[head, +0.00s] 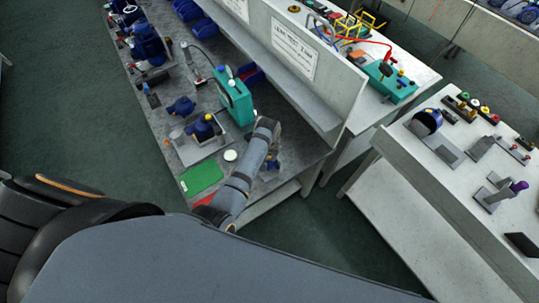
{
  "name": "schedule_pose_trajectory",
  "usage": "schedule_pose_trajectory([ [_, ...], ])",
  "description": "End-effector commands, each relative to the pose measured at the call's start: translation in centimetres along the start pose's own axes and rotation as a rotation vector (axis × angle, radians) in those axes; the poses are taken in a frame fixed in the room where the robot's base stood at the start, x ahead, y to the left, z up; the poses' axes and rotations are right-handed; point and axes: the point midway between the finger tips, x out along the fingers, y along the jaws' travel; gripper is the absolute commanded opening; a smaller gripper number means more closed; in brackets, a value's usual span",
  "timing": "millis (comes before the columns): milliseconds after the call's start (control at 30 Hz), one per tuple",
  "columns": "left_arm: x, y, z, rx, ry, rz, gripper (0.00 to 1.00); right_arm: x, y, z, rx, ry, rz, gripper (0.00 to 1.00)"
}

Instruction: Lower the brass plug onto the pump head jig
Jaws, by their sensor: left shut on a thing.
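The pump head jig (203,147) is a grey plate on the bench. A blue pump head (199,130) with a small yellow top stands on it. My left arm reaches over the near end of the bench and bends at its far end. My left gripper (270,162) hangs below that bend, to the right of the jig and apart from it. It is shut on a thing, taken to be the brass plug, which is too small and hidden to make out. My right gripper is not in view.
A teal machine (234,97) stands behind the jig. A green mat (202,177) and a white disc (230,155) lie near the bench's front. A tall grey panel (295,60) borders the bench on the right. Another blue part (181,106) sits behind the jig.

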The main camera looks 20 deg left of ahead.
Motion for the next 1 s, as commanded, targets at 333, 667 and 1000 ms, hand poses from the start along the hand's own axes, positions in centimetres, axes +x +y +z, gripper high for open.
schedule_pose_trajectory([
  [333,0.38,-0.01,0.02,0.000,0.001,0.000,0.22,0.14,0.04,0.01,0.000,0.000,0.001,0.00],
  [667,0.39,0.01,0.04,0.000,0.000,0.000,0.43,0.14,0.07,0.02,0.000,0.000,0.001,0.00],
  [1000,0.40,0.00,0.06,0.000,0.000,0.000,0.70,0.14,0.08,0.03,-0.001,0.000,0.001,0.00],
])
